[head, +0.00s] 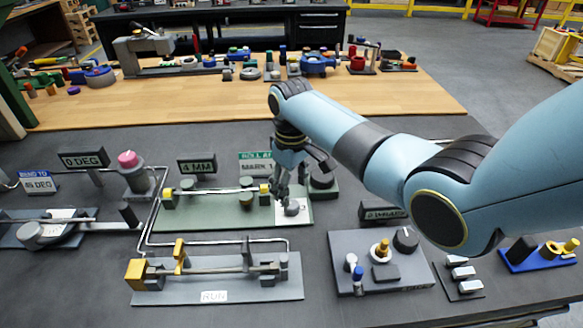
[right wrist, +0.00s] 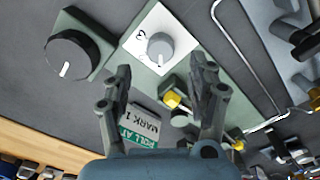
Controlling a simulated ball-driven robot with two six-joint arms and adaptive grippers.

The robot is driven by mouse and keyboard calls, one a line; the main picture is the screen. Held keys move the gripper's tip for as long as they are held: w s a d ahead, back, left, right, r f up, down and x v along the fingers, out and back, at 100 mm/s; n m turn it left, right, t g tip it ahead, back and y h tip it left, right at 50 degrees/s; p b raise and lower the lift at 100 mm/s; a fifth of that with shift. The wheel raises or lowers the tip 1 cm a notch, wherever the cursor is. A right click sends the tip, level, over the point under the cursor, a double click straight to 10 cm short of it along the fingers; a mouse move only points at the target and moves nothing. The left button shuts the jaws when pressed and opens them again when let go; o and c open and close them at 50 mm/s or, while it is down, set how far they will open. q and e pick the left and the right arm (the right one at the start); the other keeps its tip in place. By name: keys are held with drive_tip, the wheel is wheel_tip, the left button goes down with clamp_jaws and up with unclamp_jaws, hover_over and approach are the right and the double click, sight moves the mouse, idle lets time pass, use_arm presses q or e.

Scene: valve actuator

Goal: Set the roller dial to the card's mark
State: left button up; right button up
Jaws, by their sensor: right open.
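The roller station has a grey dial on a white plate (head: 292,208). In the right wrist view the grey dial (right wrist: 160,48) has a light pointer line toward the bottom of the picture, and a numeral, hard to read, on the plate's left. The card (head: 256,163) reads "ROLL AT MARK 1"; it also shows in the right wrist view (right wrist: 142,127). My right gripper (head: 283,192) is pointed down just above the dial, partly covering that area. In the right wrist view its fingers (right wrist: 162,80) are apart with nothing between them. My left gripper is out of view.
A dark knob (head: 322,178) on a green block stands close beside the dial. A roller bar with yellow ends (head: 210,190) lies to the left. A grey panel with knobs (head: 375,265) is at front right, and a bender (head: 50,230) at far left.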

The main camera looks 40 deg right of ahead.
sight(291, 204)
wheel_tip(291, 204, up, 7)
drive_tip(key=shift+f, duration=0.2)
idle(0.5)
